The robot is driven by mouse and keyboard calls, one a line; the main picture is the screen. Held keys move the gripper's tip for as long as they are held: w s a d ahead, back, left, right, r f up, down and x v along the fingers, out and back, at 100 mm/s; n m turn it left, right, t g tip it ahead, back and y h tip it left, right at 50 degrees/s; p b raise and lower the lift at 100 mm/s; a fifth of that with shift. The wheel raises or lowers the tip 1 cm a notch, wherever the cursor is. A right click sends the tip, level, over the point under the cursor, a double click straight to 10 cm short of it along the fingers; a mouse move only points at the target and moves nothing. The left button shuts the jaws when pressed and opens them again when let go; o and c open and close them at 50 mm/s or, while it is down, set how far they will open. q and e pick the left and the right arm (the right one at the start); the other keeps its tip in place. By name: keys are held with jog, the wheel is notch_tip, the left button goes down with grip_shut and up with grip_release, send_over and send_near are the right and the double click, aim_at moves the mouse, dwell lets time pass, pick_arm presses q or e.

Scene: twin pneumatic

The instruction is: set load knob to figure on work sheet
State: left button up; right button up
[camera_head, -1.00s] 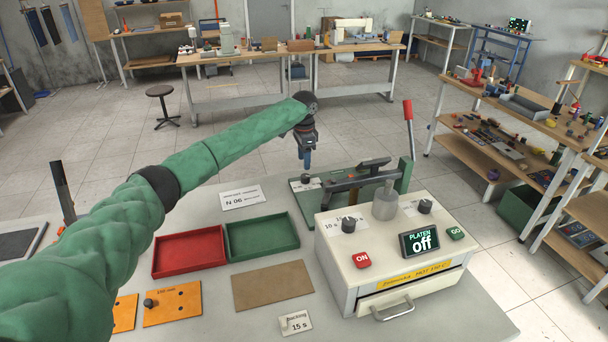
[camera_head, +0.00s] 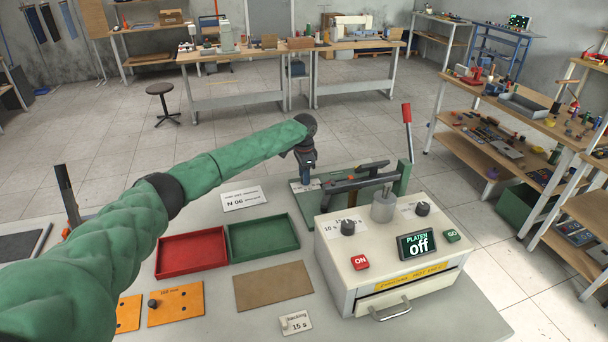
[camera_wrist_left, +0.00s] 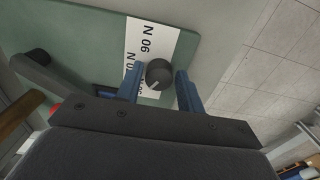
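The black load knob (camera_wrist_left: 159,73) stands on the green base plate (camera_wrist_left: 85,30) of the lever device, over a white scale strip (camera_wrist_left: 146,38) reading "90 N" at one end. The knob's pale pointer line faces the lower left in the left wrist view. My left gripper (camera_wrist_left: 159,84) is open, its blue fingers on either side of the knob with small gaps. In the head view my left gripper (camera_head: 305,182) is down at the plate and hides the knob. The work sheet (camera_head: 243,198) is a white card on the table, showing upside down, apparently "90 N". My right gripper is out of view.
The device's black arm (camera_head: 350,180) and red-handled lever (camera_head: 407,130) are right of my gripper. The cream platen box (camera_head: 390,255), display "off", stands in front. Red (camera_head: 191,252) and green (camera_head: 264,237) trays lie to the left.

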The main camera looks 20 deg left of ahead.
pick_arm(q)
jog(key=c, duration=0.6)
